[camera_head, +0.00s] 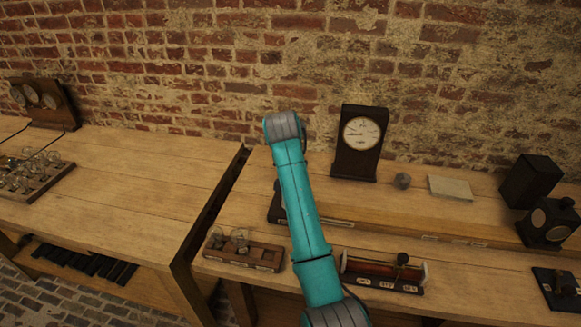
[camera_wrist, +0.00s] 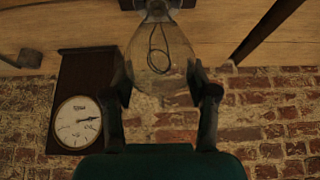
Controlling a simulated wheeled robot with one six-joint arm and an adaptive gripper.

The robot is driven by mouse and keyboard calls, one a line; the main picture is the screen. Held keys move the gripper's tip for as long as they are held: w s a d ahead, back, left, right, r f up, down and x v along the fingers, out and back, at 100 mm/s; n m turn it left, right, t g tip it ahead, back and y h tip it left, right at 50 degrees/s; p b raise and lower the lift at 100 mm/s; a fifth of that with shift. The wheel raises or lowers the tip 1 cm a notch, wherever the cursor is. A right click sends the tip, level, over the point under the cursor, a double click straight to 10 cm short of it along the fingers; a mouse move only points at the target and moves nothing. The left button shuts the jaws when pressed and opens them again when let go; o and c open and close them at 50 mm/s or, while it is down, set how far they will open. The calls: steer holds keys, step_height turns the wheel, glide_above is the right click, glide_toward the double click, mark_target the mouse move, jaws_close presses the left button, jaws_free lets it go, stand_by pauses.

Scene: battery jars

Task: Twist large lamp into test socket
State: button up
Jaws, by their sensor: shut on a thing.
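The large lamp (camera_wrist: 160,52) is a clear glass bulb with a looped dark filament, seen in the wrist view. My gripper (camera_wrist: 163,90) is shut on its glass, one finger on each side. The lamp's metal neck (camera_wrist: 157,5) points to the top of that view, toward the wooden bench, and is cut off by the frame edge. Whether it touches a socket cannot be told. In the head view my arm hides the gripper and lamp. A dark base (camera_head: 275,206) shows partly behind my arm; I cannot tell if it carries the test socket.
A dark wooden clock (camera_head: 358,158) stands against the brick wall; it also shows in the wrist view (camera_wrist: 78,118). A lamp rack (camera_head: 225,256) and a coil device (camera_head: 382,284) flank my arm on the lower front bench. Dark boxes (camera_head: 530,182) stand right. The left bench (camera_head: 110,165) is largely clear.

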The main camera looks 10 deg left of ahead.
steer(key=shift+s+f+m+h, duration=0.1)
steer(key=shift+m+h, duration=0.4)
steer(key=shift+m, duration=0.4)
steer(key=m+h, duration=0.1)
steer(key=m, duration=0.1)
steer(key=m+g+h, duration=0.1)
steer(key=m, duration=0.1)
steer(key=shift+d, duration=0.35)
steer(key=shift+m, duration=0.4)
steer(key=m, duration=0.1)
steer(key=m+g+h, duration=0.1)
steer(key=m, duration=0.1)
steer(key=m+g+h, duration=0.1)
steer(key=m, duration=0.1)
steer(key=shift+s+d, duration=0.25)
steer(key=shift+s, duration=0.1)
steer(key=o, duration=1.1)
steer(key=shift+o, duration=1.1)
steer(key=shift+a, duration=0.1)
